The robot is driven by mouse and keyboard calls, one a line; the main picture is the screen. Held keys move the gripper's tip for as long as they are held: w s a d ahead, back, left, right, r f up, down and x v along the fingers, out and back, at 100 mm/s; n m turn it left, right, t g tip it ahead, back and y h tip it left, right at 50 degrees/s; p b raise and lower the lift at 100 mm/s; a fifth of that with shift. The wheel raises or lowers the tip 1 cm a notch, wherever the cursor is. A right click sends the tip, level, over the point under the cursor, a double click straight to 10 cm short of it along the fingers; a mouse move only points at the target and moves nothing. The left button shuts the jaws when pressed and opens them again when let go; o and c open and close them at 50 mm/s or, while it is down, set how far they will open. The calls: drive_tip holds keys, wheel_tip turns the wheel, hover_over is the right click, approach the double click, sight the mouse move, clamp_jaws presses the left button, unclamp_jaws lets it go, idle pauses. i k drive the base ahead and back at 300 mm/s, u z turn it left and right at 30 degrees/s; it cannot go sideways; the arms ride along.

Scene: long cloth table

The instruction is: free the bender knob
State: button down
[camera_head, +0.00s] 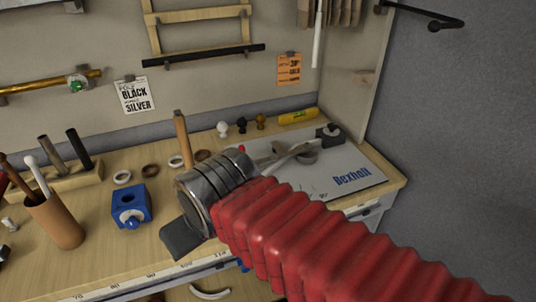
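On the grey mat (355,165) marked "Bexholt" lies a grey metal tool (290,156) with long handles, perhaps the bender. My arm hides its left part. A small red tip (241,149) shows just behind my wrist; I cannot tell whether it is the bender's knob. White, black and brown round knobs (241,125) stand at the back of the table. My gripper (186,238) shows only as a dark grey piece beyond my banded metal wrist, left of the mat and over the table's front part. Its fingers cannot be made out, nor whether it holds anything.
A blue block (130,208) with a round hole and a brown cup (55,222) of tools stand to the left. Several rings (150,170) and an upright wooden rod (183,140) are behind my wrist. A black tape-like object (330,135) sits on the mat's back edge.

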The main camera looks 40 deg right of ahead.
sight(333, 126)
drive_tip(key=z, duration=1.2)
